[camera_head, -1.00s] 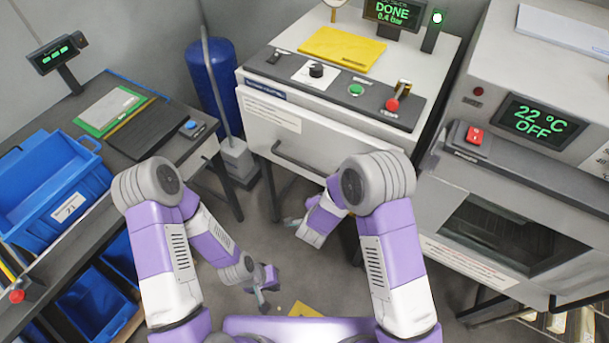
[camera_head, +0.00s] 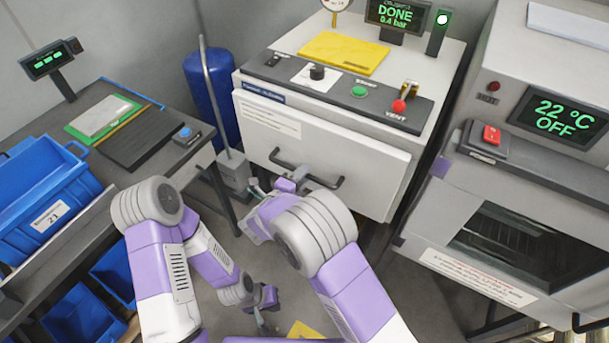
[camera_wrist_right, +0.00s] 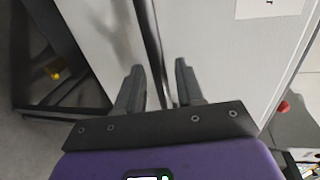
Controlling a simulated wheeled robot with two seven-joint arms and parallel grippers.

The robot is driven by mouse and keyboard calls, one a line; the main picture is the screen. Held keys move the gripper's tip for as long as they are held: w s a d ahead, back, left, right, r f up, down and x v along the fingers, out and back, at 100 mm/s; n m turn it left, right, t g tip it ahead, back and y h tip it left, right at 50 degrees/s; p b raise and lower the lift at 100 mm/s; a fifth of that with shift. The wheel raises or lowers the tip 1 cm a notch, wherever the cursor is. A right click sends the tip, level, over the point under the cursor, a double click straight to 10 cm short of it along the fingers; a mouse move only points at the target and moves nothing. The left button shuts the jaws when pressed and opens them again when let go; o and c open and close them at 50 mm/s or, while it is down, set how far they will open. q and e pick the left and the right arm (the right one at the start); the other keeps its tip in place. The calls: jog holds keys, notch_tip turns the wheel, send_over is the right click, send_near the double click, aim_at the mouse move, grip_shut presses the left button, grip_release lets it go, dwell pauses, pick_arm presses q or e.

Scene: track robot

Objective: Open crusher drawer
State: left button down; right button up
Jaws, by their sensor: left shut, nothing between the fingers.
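The light grey machine (camera_head: 436,50) with the DONE display stands in the middle of the head view. Its pale drawer front (camera_head: 365,160) appears shut. A dark bar handle (camera_head: 282,160) runs across it; the bar also shows in the right wrist view (camera_wrist_right: 148,35). My right gripper (camera_head: 294,180) is at the handle. In the right wrist view its two fingers (camera_wrist_right: 159,66) stand apart on either side of the bar, with a gap visible. Contact cannot be told. My left gripper (camera_head: 262,318) is low near the floor, shut and empty.
A workbench (camera_head: 110,170) with blue bins (camera_head: 40,195) is at the left. A blue cylinder (camera_head: 212,95) stands behind it. An oven-like unit (camera_head: 440,215) reading 22 °C OFF is close on the right.

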jog(key=shift+x, duration=0.75)
grip_shut()
